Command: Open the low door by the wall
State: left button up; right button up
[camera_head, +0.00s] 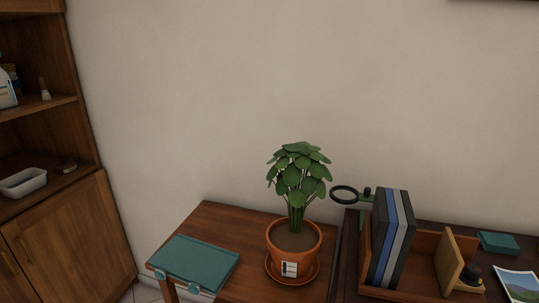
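A wooden cabinet stands at the left against the wall. Its low door (71,243) is below the open shelves and looks shut. A second low door (15,272) shows in part at the left edge, with a thin handle near the seam between the two. Neither of my grippers shows in the head view.
A white tray (23,182) sits on the cabinet shelf. Some floor shows between cabinet and table.

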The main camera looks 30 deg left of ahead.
aim_at(72, 247)
jog(key=u, duration=2.2)
jog(key=i+u, duration=0.2)
jog(key=i+j+u, duration=0.25)
jog(key=i+u, duration=0.2)
jog(key=i, duration=0.35)
jog(key=i+u, duration=0.4)
jog(key=i, duration=0.45)
